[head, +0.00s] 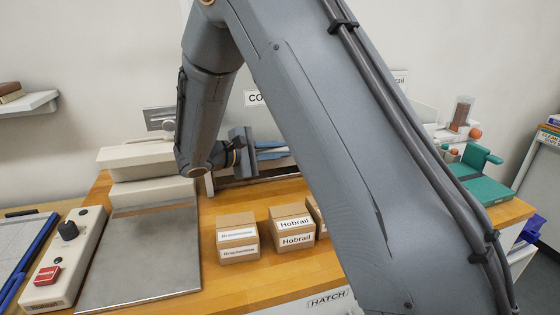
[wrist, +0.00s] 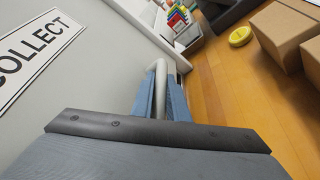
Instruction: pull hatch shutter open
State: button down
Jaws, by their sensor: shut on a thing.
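The hatch shutter shows in the wrist view as a pale grey panel (wrist: 95,75) with a COLLECT sign (wrist: 35,60) on it. In the head view only the start of the sign (head: 254,98) shows; my arm hides most of the shutter. A pale bar handle (wrist: 161,68) stands off the panel near its lower edge. My gripper (head: 272,150) is at that height, close above the counter; in the wrist view its blue fingers (wrist: 161,95) are shut on the handle, one on each side.
Cardboard boxes (head: 237,248) labelled Brackenmoor and Hobrail stand on the wooden counter (head: 235,285) in front of the shutter. A scale-like metal plate (head: 140,260) and a control box with a red button (head: 47,275) are left. A green device (head: 475,175) sits right. A yellow round object (wrist: 240,37) lies near the boxes.

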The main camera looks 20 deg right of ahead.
notch_tip(320, 180, up, 19)
jog(key=p, duration=0.5)
jog(key=shift+f, duration=0.15)
jog(key=c, duration=2)
grip_release()
jog(key=b+v, duration=0.2)
jog(key=v, duration=0.5)
jog(key=shift+s+a, duration=0.2)
jog(key=shift+a, duration=0.15)
